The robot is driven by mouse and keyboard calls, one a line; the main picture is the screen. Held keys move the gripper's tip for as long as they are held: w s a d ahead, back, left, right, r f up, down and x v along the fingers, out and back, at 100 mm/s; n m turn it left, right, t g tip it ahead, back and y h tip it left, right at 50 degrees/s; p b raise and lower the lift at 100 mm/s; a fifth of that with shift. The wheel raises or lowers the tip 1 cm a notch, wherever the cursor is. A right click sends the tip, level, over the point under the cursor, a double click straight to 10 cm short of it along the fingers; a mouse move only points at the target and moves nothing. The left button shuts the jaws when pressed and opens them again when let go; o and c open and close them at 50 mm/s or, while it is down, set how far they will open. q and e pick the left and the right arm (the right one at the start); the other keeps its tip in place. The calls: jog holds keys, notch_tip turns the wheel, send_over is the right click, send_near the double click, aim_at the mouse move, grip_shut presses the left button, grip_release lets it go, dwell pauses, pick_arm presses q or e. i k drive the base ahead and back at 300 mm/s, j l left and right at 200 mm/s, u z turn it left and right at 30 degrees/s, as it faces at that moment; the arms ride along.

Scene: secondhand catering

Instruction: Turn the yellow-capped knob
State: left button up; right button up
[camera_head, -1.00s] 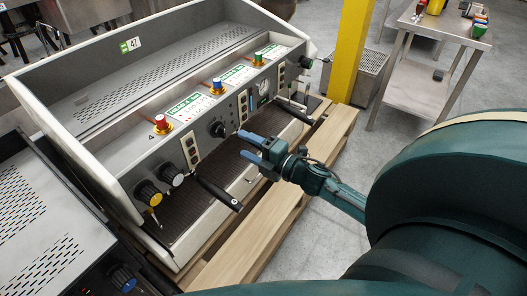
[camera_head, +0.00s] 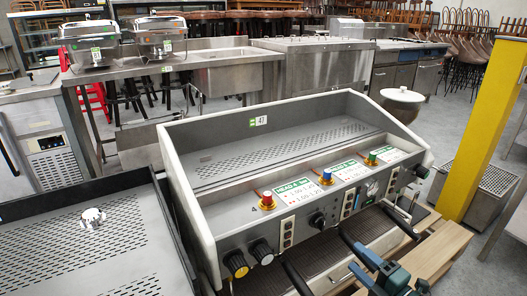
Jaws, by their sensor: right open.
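The yellow-capped knob (camera_head: 236,264) is a dark round knob with a yellow face at the left end of the espresso machine's front panel (camera_head: 300,232). A similar knob with a white cap (camera_head: 262,252) sits just to its right. My right gripper (camera_head: 354,258) is at the bottom, right of centre, with its bluish fingers apart and nothing seen between them. It is in front of the machine, well to the right of the yellow-capped knob and apart from it. The lower part of the gripper is cut off by the picture's edge. My left gripper is not in view.
A black-handled lever (camera_head: 297,279) sticks out between the knob and my right gripper. Red (camera_head: 267,197), blue (camera_head: 326,174) and green (camera_head: 372,157) capped valves stand on top. A black knob (camera_head: 317,220) is mid-panel. A yellow post (camera_head: 487,130) stands at right.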

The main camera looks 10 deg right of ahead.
aim_at(235, 261)
jog(key=k+l, duration=0.25)
jog(key=k, duration=0.2)
jog(key=k+l, duration=0.25)
jog(key=k, duration=0.25)
